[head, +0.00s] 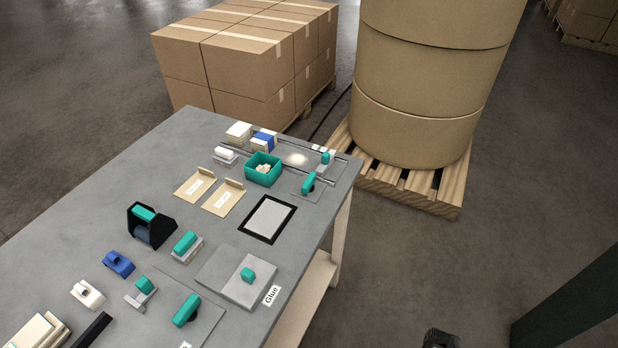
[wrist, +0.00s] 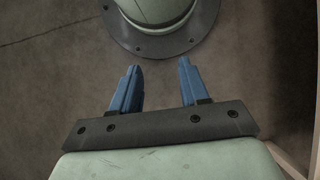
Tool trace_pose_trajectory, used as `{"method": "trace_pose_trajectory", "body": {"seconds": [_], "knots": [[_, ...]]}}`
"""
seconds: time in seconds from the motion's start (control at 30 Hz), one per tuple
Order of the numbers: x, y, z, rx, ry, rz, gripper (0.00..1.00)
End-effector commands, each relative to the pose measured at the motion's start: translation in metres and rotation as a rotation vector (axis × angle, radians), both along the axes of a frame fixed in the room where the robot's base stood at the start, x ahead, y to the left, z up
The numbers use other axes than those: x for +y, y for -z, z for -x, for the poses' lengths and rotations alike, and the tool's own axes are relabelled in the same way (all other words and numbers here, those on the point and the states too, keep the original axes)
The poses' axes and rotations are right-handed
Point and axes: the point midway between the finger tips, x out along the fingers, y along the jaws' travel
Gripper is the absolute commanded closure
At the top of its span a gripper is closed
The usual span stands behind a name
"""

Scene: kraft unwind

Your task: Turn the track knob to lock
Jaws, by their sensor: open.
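No knob carries a readable track label, so I cannot tell for sure which is the track knob. In the head view a thin-railed track (head: 335,154) lies at the far end of the table. A green handle (head: 326,157) stands on its right end, and a larger green knob (head: 309,183) sits on a grey plate just in front. Another green knob (head: 186,310) is on a plate at the near edge. Lock marks are too small to read. My gripper (wrist: 158,85) is open and empty in the wrist view, over bare floor, away from the table.
The grey table (head: 75,215) also holds a green bin (head: 263,170), a black tape dispenser (head: 150,228), and a plate (head: 240,280) with a green handle beside a "Glue" label. Cartons (head: 245,60) and a large kraft roll (head: 425,80) on a pallet stand behind.

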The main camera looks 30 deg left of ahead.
Motion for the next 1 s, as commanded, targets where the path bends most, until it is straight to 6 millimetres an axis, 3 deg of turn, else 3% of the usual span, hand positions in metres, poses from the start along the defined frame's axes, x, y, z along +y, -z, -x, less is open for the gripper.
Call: {"method": "trace_pose_trajectory", "body": {"seconds": [0.2,0.67,1.0], "knots": [[0.0,-0.029,-0.064,-0.115,-0.001,0.0,0.55],[0.007,-0.108,-0.183,-0.333,-0.007,0.002,0.55],[0.039,-0.18,-0.261,-0.455,-0.013,0.003,0.55]]}}
